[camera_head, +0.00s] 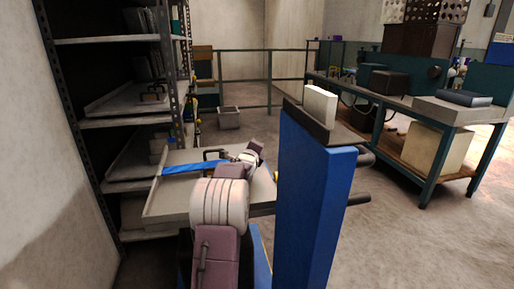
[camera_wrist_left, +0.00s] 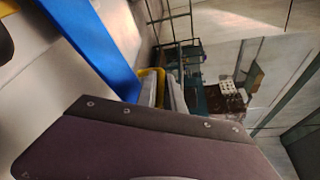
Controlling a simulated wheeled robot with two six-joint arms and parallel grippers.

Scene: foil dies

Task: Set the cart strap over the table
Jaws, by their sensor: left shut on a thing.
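The blue cart strap (camera_head: 193,168) lies across the cart's grey table (camera_head: 175,208), from its left side to my left gripper (camera_head: 237,158). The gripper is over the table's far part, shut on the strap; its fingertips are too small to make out. In the left wrist view the strap (camera_wrist_left: 95,42) runs as a wide blue band above the pale table surface (camera_wrist_left: 45,95). A dark handle (camera_head: 213,154) stands on the table beside the strap. My right gripper is out of view.
A metal rack (camera_head: 118,124) with loaded shelves stands close on the left. A tall blue post (camera_head: 318,200) rises right of my arm. A green workbench (camera_head: 400,98) stands at the back right, and a rail (camera_head: 245,79) crosses behind. The floor at right is clear.

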